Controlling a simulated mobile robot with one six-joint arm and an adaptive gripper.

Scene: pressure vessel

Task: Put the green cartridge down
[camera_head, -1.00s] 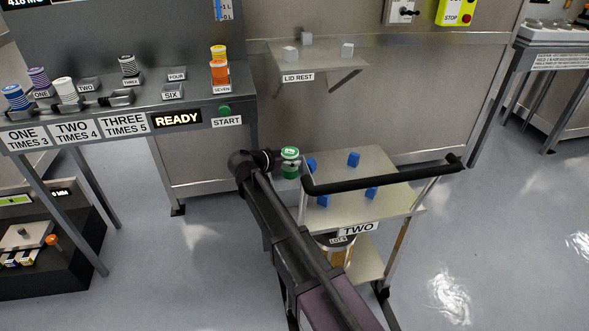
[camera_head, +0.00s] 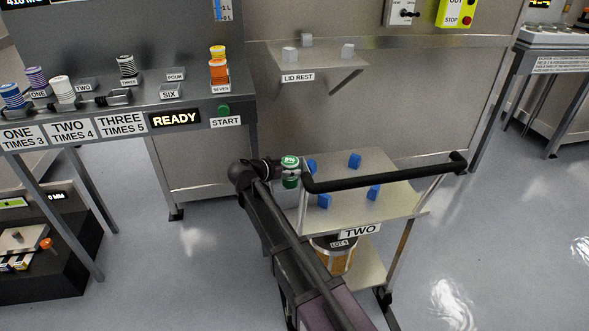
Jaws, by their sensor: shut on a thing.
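The green cartridge (camera_head: 290,181) has a green top with white marking and shows at the left edge of the trolley, beside the black handle's left end. My gripper (camera_head: 284,168) is at the end of my dark arm and is shut on the cartridge, though the fingers are small and partly hidden. The cartridge is upright. I cannot tell whether it touches anything below.
The trolley top (camera_head: 395,200) labelled TWO carries several blue blocks. Its black handle (camera_head: 390,179) crosses in front. A bench (camera_head: 140,112) with coloured cartridges and numbered spots stands at left. The lid rest shelf (camera_head: 320,62) is behind. Floor at right is clear.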

